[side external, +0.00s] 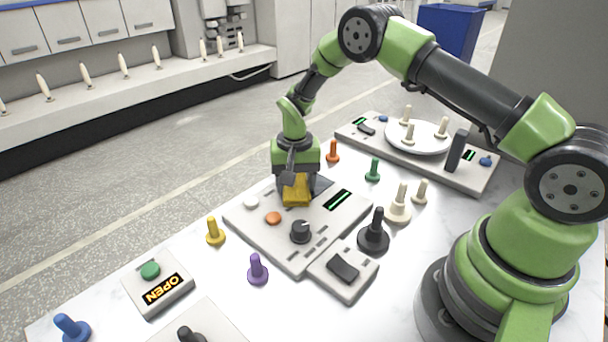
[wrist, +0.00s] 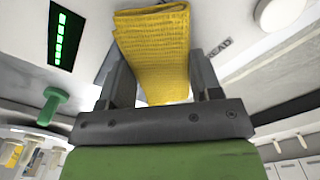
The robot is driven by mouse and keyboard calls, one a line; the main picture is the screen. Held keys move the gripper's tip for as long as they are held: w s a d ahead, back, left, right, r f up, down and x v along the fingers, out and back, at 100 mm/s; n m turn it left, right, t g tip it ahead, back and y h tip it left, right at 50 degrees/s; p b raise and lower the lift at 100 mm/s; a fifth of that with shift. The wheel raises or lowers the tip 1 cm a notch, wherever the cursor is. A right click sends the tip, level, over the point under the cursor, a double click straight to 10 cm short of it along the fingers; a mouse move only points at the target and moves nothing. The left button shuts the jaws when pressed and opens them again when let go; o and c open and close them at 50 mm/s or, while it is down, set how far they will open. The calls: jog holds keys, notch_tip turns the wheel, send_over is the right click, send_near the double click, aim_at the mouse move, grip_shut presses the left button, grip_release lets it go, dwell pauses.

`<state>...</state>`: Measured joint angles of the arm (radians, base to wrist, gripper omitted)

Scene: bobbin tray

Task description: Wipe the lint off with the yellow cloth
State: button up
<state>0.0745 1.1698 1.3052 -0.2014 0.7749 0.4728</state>
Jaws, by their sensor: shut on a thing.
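The yellow cloth (side external: 296,190) is held in my gripper (side external: 298,182) over the far end of the grey control panel (side external: 290,255). In the wrist view the folded, ribbed cloth (wrist: 155,45) sits between the two dark fingers of my gripper (wrist: 160,80), which are shut on it. The cloth is low, at or just above the panel's dark pad (side external: 320,186); I cannot tell whether it touches. I cannot make out any lint in either view; the cloth and gripper hide part of the pad.
The panel carries a black knob (side external: 301,231), an orange button (side external: 273,218) and a green display (side external: 340,199). Orange (side external: 333,151), green (side external: 373,170), yellow (side external: 215,231) and purple (side external: 257,269) pegs stand around it. A black peg (side external: 374,234) stands at its right. A white round plate (side external: 418,137) with pegs is behind.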

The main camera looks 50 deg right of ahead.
jog(key=shift+a, duration=0.45)
jog(key=shift+d, duration=3.95)
jog(key=shift+a, duration=3.9)
jog(key=shift+d+r, duration=0.1)
jog(key=shift+r, duration=4)
